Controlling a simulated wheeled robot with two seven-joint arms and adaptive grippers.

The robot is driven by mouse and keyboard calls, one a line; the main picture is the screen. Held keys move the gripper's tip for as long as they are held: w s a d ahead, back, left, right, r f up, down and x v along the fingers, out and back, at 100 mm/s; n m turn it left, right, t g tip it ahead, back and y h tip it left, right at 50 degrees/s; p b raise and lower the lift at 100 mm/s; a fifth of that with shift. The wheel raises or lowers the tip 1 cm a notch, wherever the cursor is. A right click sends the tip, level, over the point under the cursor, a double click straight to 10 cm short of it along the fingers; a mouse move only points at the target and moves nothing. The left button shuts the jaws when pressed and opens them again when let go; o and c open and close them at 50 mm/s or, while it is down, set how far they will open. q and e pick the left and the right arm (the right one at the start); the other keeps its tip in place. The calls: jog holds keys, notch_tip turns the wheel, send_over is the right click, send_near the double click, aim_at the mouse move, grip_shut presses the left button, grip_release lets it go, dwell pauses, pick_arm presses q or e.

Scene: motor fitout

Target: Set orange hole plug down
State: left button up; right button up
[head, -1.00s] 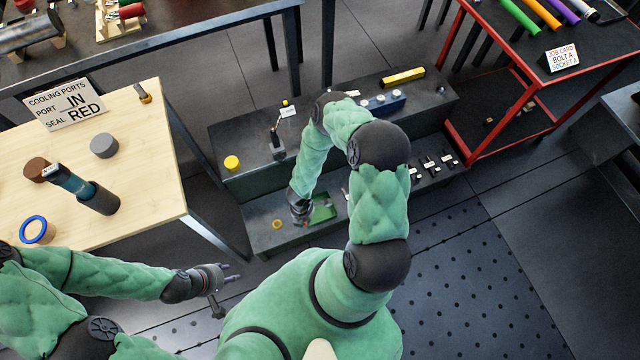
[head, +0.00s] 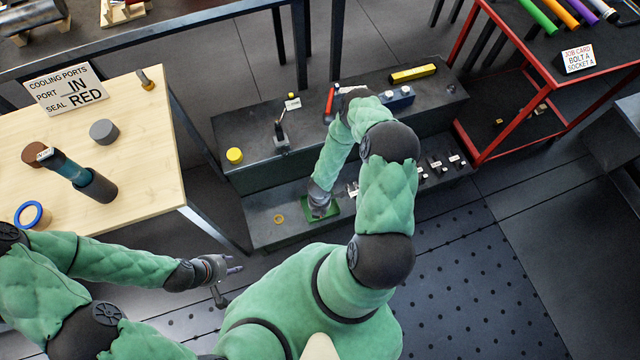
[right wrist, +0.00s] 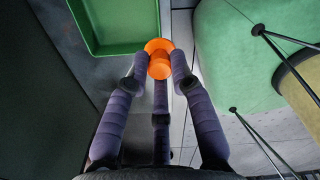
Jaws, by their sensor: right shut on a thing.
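The orange hole plug (right wrist: 159,58) is a short cylinder with a wider flange. In the right wrist view it sits between the fingertips of my right gripper (right wrist: 159,72), which is shut on it. The plug overlaps the near right corner of a green tray (right wrist: 118,50) in that view; its height above the tray cannot be told. In the head view my right gripper (head: 318,209) is at the green tray (head: 334,206) on the low front step, and hides the plug and part of the tray. My left gripper (head: 226,277) is open and empty beside the wooden table.
A yellow ring (head: 279,219) lies left of the tray on the step (head: 262,232). On the upper step stand a yellow cap (head: 234,156), a red-handled tool (head: 329,102) and a blue block (head: 400,100). The wooden table (head: 150,175) is at the left.

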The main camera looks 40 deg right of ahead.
jog(key=w+d+f+b, duration=0.1)
jog(key=f, duration=0.1)
jog(key=w+d+f+b, duration=0.1)
jog(key=w+f, duration=0.1)
jog(key=w+d+f+b, duration=0.1)
jog(key=w+d+f, duration=0.1)
jog(key=shift+w+d+f+b, duration=0.1)
jog(key=shift+f+b, duration=0.2)
jog(key=shift+b, duration=0.1)
notch_tip(320, 180, down, 3)
jog(key=shift+f+b, duration=0.1)
jog(key=shift+b, duration=0.7)
jog(key=shift+w+d, duration=0.1)
jog(key=shift+f, duration=0.2)
jog(key=o, duration=0.9)
jog(key=shift+o, duration=0.2)
jog(key=shift+r, duration=0.2)
